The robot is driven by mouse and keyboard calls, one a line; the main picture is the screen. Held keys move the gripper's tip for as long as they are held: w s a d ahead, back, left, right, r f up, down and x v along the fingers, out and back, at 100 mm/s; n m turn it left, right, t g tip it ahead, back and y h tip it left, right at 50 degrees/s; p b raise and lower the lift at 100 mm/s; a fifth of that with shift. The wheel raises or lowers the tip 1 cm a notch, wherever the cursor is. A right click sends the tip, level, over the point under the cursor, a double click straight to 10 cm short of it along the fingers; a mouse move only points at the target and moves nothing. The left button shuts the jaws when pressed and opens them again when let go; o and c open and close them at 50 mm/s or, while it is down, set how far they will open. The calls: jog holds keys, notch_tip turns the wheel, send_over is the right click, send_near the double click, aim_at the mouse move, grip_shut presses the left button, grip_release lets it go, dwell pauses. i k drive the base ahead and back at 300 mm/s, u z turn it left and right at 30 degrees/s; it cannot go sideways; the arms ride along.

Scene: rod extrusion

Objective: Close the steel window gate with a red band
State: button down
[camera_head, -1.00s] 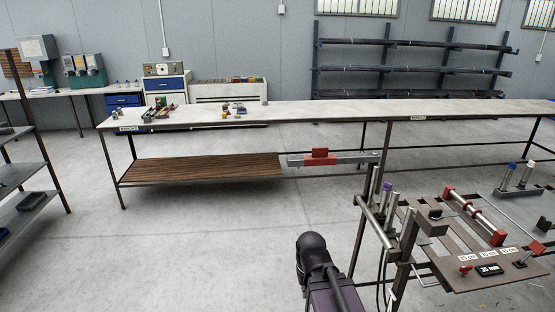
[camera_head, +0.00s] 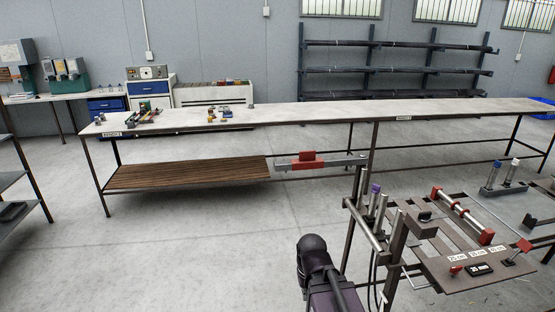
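The steel gate with a red band (camera_head: 308,160) is a grey horizontal bar with a red block around its middle. It reaches out to the left from the top of a post on the extrusion stand (camera_head: 455,262), at about the height of the long table behind it. A dark, rounded link of my arm shows at the bottom centre, in front of the gate and below it. My gripper is not in view, so its state and its distance from the gate do not show.
The extrusion stand at the right carries rods, red clamps and a small black display (camera_head: 479,269). A long table (camera_head: 290,115) spans the back, with small parts on its left. A shelf (camera_head: 15,180) stands at the left edge. The floor at the left front is clear.

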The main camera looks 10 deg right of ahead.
aim_at(308, 161)
jog(key=i, duration=0.85)
